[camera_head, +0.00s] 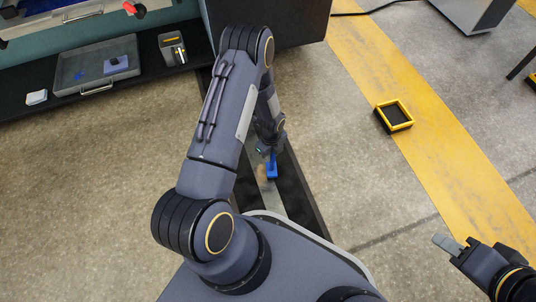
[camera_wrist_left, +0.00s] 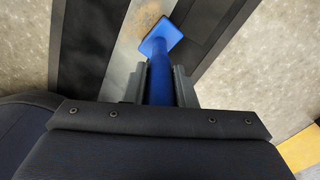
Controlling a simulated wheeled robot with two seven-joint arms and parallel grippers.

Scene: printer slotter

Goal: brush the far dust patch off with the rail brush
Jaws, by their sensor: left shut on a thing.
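My left gripper (camera_head: 268,152) is shut on the blue rail brush, reaching down over a rail. In the left wrist view its fingers (camera_wrist_left: 160,88) stand on both sides of the blue handle (camera_wrist_left: 160,78). The square blue brush head (camera_wrist_left: 161,40) is over the silver rail strip (camera_wrist_left: 118,78); whether it touches cannot be told. A brown dust patch (camera_wrist_left: 147,16) lies on the strip just beyond the head. In the head view the brush (camera_head: 271,168) is small and brown dust (camera_head: 262,176) shows beside it. My right gripper (camera_head: 453,246) is at the lower right; its opening is unclear.
A dark bench (camera_head: 150,84) at the upper left bears a grey tray (camera_head: 97,84), a small dark holder (camera_head: 172,50) and a white stack (camera_head: 36,97). A yellow-rimmed black box (camera_head: 394,116) lies on the floor by a yellow stripe. The floor to the right is mostly clear.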

